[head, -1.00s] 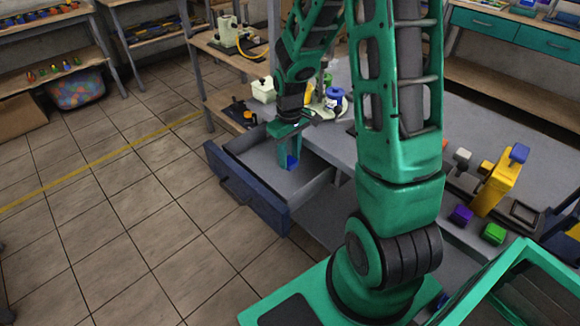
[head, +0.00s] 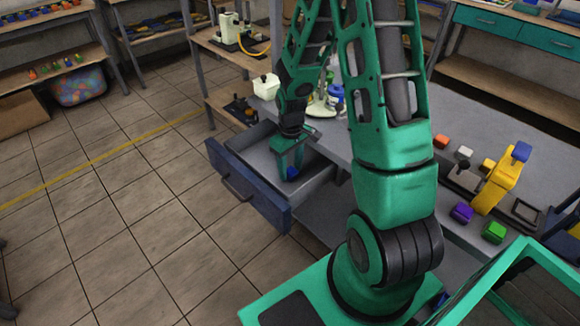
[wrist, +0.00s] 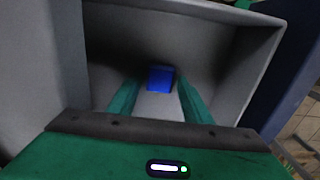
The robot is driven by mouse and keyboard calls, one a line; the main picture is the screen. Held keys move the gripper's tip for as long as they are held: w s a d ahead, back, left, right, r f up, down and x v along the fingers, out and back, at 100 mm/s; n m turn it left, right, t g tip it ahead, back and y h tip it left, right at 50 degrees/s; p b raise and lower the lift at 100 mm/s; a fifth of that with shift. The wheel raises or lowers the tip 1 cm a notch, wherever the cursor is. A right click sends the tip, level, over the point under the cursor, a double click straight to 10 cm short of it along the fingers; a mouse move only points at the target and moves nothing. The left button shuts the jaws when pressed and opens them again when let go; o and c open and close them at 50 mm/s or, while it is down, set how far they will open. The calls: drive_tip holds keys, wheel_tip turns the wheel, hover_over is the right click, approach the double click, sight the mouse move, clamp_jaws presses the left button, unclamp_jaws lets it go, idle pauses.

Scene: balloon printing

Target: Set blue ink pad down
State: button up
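The blue ink pad (wrist: 160,78) shows in the wrist view as a small blue block low in the grey drawer, between my fingertips. A narrow gap shows at its left side; contact on the right is unclear. My gripper (wrist: 158,88) points down into the drawer with its two green fingers apart on either side of the pad. In the head view my gripper (head: 289,172) is inside the open drawer (head: 245,188), with the blue pad (head: 292,173) at its fingertips. The pad appears at the drawer floor, though its underside is hidden.
The drawer's walls stand close around my gripper. The grey workbench (head: 460,110) is right of the drawer, with a yellow stamping device (head: 498,183), a purple block (head: 461,212) and a green block (head: 494,232). A white container (head: 266,87) stands behind the drawer.

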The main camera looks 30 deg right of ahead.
sight(291, 170)
drive_tip(key=shift+o, duration=0.3)
wheel_tip(291, 170, up, 12)
drive_tip(key=s+d+r+m, duration=0.2)
drive_tip(key=s+r+m, duration=0.2)
drive_tip(key=s, duration=0.8)
drive_tip(key=s+d+r+m, duration=0.1)
drive_tip(key=s+r+m, duration=0.3)
drive_tip(key=s+r, duration=0.4)
drive_tip(key=s, duration=0.5)
drive_tip(key=shift+s+d+r+m, duration=0.15)
drive_tip(key=shift+d+r+m, duration=0.15)
drive_tip(key=shift+d+r, duration=0.1)
